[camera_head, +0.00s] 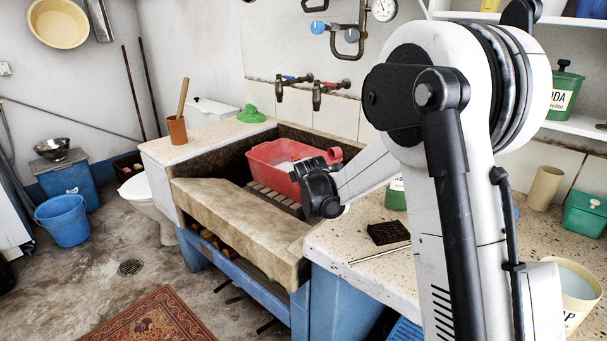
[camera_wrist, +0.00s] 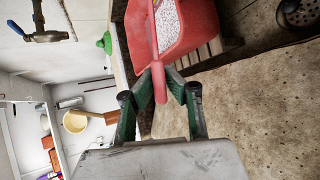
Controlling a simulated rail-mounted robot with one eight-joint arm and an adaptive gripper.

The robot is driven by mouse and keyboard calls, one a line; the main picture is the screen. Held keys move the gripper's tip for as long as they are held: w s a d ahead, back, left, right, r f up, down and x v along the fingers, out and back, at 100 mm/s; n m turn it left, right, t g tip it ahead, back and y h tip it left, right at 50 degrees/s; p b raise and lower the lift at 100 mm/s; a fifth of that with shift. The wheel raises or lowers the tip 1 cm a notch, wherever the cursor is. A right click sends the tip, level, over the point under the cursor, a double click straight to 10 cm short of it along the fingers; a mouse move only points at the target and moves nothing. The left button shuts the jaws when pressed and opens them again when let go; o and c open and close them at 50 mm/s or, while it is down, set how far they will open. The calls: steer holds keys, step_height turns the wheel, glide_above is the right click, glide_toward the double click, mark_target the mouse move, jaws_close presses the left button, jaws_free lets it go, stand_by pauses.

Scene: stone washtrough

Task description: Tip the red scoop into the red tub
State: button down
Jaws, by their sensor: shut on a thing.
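The red tub (camera_head: 272,176) stands on a wooden slatted rack inside the stone trough. It also shows at the top of the wrist view (camera_wrist: 200,30), with white grains inside. My gripper (camera_wrist: 160,76) is shut on the long handle of the red scoop (camera_wrist: 154,48). The handle runs up the wrist view in front of the tub; the scoop's far end is not clear. In the head view my gripper (camera_head: 320,190) is at the tub's right end, its fingertips mostly hidden. A rounded red piece, likely part of the scoop (camera_head: 334,155), shows just above it.
The stone trough (camera_head: 245,220) has a raised front ledge. Two taps (camera_head: 317,94) stick out of the wall behind it. A green lump (camera_head: 250,115) and a brown pot (camera_head: 177,130) stand at the left. A dark sponge-like block (camera_head: 388,233) lies on the right counter.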

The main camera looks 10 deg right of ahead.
steer(key=w+a+f+m+h, duration=0.1)
steer(key=w+a+f, duration=0.25)
steer(key=w, duration=0.65)
steer(key=w+a+f+m+h, duration=0.1)
steer(key=w+a+f+h, duration=0.1)
steer(key=w+a, duration=0.5)
steer(key=d+r+y+p, duration=0.1)
steer(key=w+d+r+m+y+p, duration=0.1)
steer(key=p, duration=0.1)
steer(key=w+d+r+m+g+y+p, duration=0.1)
steer(key=r, duration=0.1)
steer(key=shift+w, duration=0.15)
steer(key=p, duration=0.2)
steer(key=shift+r+p, duration=0.15)
steer(key=shift+p, duration=0.2)
